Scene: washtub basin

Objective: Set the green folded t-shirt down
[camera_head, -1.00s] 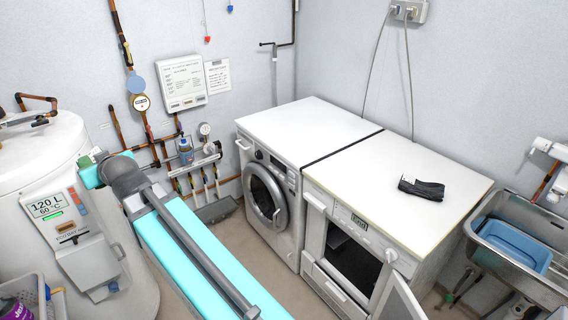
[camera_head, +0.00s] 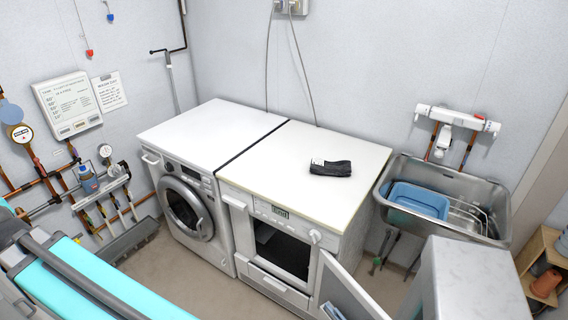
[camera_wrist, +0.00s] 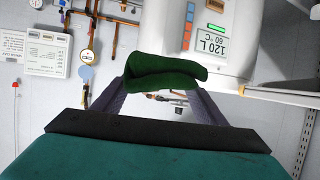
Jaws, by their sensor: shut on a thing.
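The green folded t-shirt (camera_wrist: 165,72) is dark green and shows in the wrist view, between the fingertips of my gripper (camera_wrist: 158,88). My gripper is shut on it and holds it up in the air, with the boiler and wall pipes behind. In the head view neither the t-shirt nor my gripper shows; only part of my turquoise arm is at the lower left.
A washing machine (camera_head: 184,205) and a dryer (camera_head: 285,245) with its door open stand side by side. A steel sink (camera_head: 470,188) with a blue basin (camera_head: 418,200) is at the right.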

